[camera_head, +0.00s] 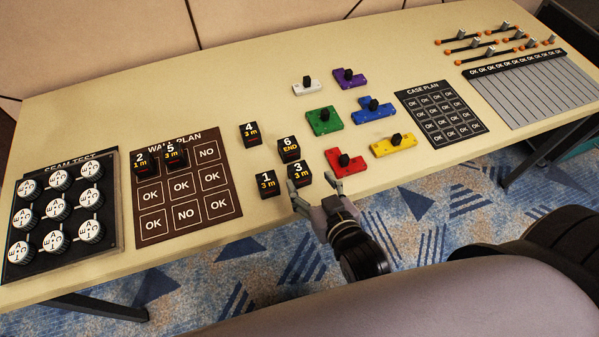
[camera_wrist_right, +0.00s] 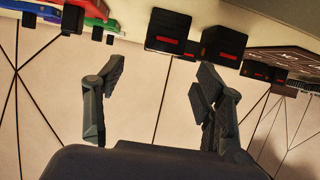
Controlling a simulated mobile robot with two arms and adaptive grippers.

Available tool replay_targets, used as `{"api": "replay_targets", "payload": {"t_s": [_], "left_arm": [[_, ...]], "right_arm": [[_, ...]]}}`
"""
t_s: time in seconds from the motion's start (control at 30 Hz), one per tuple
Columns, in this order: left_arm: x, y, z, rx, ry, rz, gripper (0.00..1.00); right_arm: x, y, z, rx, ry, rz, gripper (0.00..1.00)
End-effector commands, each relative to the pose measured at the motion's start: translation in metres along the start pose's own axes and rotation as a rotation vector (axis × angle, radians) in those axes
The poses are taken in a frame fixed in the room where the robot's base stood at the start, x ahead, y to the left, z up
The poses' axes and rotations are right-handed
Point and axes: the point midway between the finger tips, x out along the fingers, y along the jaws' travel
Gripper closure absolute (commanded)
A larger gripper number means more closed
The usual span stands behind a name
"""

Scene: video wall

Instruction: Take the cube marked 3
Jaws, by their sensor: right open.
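The cube marked 3 (camera_head: 300,174) is black and stands on the table near its front edge, between the cube marked 1 (camera_head: 266,185) and a red block (camera_head: 342,163). My right gripper (camera_head: 314,189) is open and empty at the front edge, its fingers spread just in front of the cube marked 3. In the right wrist view the open fingers (camera_wrist_right: 158,85) show below two black cubes with red stripes, one dark cube (camera_wrist_right: 168,32) and another beside it (camera_wrist_right: 222,46); no numbers are readable there. My left gripper is out of view.
The cube marked 6 (camera_head: 289,149) stands close behind the cube marked 3, and the cube marked 4 (camera_head: 249,133) is farther back left. Cubes 2 and 5 lie on the wall plan board (camera_head: 184,211). Coloured knobbed blocks are to the right.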

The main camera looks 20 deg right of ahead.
Motion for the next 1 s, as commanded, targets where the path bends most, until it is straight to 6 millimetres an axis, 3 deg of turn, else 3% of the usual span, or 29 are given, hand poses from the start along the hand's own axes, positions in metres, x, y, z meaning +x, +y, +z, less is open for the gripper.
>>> {"api": "replay_targets", "payload": {"t_s": [0.1, 0.37, 0.6, 0.93, 1.0], "left_arm": [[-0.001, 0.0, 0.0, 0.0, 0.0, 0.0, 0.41], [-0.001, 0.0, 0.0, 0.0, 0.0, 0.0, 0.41], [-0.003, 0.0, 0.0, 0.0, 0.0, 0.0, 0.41], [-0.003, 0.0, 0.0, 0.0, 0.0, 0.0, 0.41], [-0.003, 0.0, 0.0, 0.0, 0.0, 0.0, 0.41]], "right_arm": [[0.017, 0.0, -0.001, 0.0, 0.001, 0.0, 0.37], [0.035, -0.001, 0.002, 0.001, 0.0, 0.0, 0.37], [0.07, -0.003, 0.007, 0.0, 0.001, 0.0, 0.37], [0.077, -0.003, 0.008, 0.0, -0.001, 0.0, 0.37], [0.076, -0.003, 0.008, 0.001, -0.001, 0.0, 0.41]]}}
